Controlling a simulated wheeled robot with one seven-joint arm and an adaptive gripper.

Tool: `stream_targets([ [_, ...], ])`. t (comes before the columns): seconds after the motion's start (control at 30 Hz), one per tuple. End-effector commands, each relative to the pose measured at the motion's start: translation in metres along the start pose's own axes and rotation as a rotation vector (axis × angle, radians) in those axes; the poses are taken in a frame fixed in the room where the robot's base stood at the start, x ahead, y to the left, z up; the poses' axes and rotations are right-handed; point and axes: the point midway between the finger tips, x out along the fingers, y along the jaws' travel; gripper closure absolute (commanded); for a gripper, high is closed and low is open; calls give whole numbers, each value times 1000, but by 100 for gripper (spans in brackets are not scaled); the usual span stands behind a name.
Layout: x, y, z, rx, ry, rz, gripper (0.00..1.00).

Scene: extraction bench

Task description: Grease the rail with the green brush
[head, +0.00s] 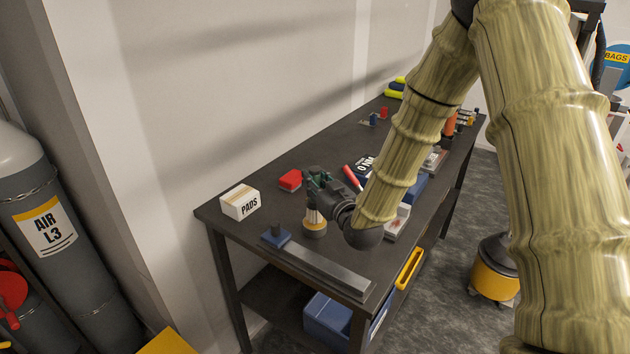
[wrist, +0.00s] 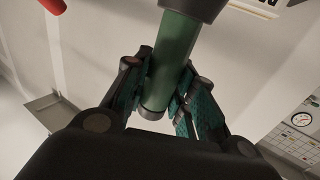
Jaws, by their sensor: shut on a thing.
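My gripper (head: 318,184) is above the near end of the bench, shut on a green handle. In the wrist view the green handle (wrist: 172,58) of the brush passes between the dark, green-padded fingers of my gripper (wrist: 163,88). A dark collar shows at the handle's upper end; the bristles cannot be made out. The grey metal rail (head: 327,271) lies along the bench's near edge, with a blue block (head: 275,237) at its left end. A small pale and yellow round thing (head: 315,225) is just below my gripper, behind the rail; whether the brush touches it is unclear.
A white PADS box (head: 240,203) and a red block (head: 290,180) stand left of my gripper. A red-handled tool (head: 351,176) lies to the right, near a dark labelled item (head: 366,163). Gas cylinders (head: 65,230) stand left of the bench.

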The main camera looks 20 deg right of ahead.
Motion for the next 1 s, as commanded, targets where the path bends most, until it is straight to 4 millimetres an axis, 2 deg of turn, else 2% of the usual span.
stream_targets([
  [1.0,0,0,9,0,0,0,98],
])
